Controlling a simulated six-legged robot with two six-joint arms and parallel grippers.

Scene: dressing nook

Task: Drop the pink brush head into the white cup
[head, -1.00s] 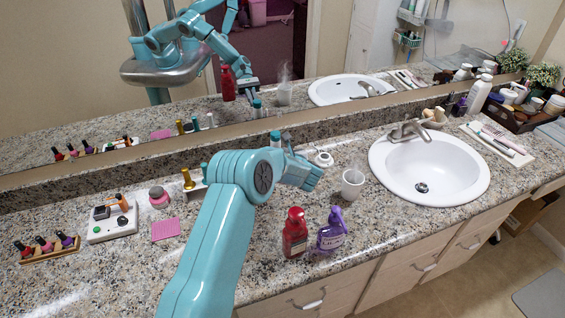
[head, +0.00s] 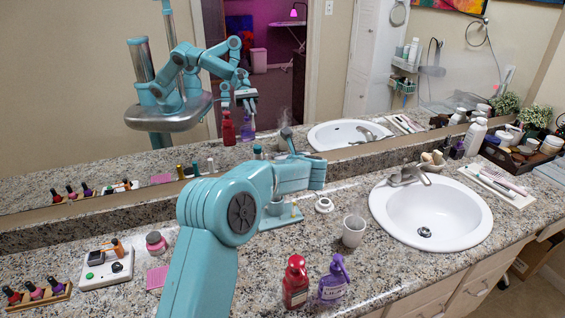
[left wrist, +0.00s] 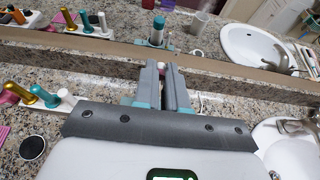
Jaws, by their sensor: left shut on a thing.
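The white cup (head: 353,232) stands upright on the granite counter, left of the sink. My left gripper (head: 318,174) is above the counter, up and left of the cup in the head view and apart from it. In the left wrist view its two grey fingers (left wrist: 168,88) are close together, with a small pinkish bit between them. That bit fits the pink brush head, but the fingers hide most of it. The cup's reflection shows in the mirror there. My right gripper is not in view.
A teal holder (head: 290,220) stands left of the cup. A red bottle (head: 296,283) and a purple bottle (head: 334,280) stand in front. The sink (head: 430,214) is to the right. The mirror (head: 330,100) runs behind. Colored brush heads (left wrist: 42,95) stand in the wrist view's left.

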